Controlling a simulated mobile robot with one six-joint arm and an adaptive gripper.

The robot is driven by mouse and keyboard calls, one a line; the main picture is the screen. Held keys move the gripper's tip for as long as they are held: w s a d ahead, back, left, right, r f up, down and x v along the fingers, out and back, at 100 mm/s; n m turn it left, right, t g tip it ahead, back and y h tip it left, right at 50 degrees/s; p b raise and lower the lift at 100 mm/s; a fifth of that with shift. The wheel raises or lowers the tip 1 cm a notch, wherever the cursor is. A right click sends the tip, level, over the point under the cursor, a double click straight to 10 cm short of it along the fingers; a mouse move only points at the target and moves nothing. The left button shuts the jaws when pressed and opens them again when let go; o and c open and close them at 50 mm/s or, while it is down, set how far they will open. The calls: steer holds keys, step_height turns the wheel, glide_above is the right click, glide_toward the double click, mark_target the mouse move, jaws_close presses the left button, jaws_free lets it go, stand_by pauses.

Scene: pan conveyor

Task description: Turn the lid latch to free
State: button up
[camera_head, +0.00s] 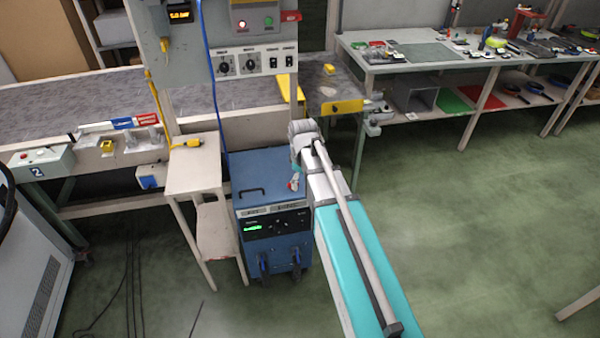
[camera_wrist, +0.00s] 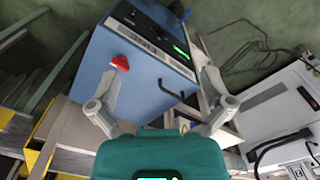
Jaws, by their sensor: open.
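The red lid latch (camera_wrist: 120,63) sits on the top of a blue cabinet (camera_wrist: 143,75) in the wrist view. My gripper (camera_wrist: 162,82) is open, with its two grey fingers spread wide over the cabinet top and nothing between them but the blue surface. The left finger's tip is close to the latch in the picture; I cannot tell whether they touch. In the head view the blue cabinet (camera_head: 262,176) stands on the floor left of my arm. A small red spot beside the end of my arm there is too small to read clearly.
A black handle (camera_wrist: 170,88) lies on the cabinet top. A small beige table (camera_head: 195,172) stands left of the cabinet, with a control panel (camera_head: 250,62) above and a conveyor (camera_head: 60,105) behind. A cluttered workbench (camera_head: 450,52) is at the back right. Green floor at right is clear.

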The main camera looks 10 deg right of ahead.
steer(key=s+r+m+p, duration=0.1)
steer(key=s+r+m, duration=0.1)
steer(key=s+m, duration=0.3)
steer(key=shift+s+m+p, duration=0.3)
steer(key=shift+s+p, duration=0.05)
steer(key=shift+s, duration=1.75)
steer(key=s+m, duration=0.1)
steer(key=s, duration=0.1)
steer(key=s+m, duration=0.1)
steer(key=s, duration=0.1)
steer(key=shift+r+m+p, duration=0.3)
steer(key=shift+r+p, duration=0.05)
steer(key=shift+p, duration=0.05)
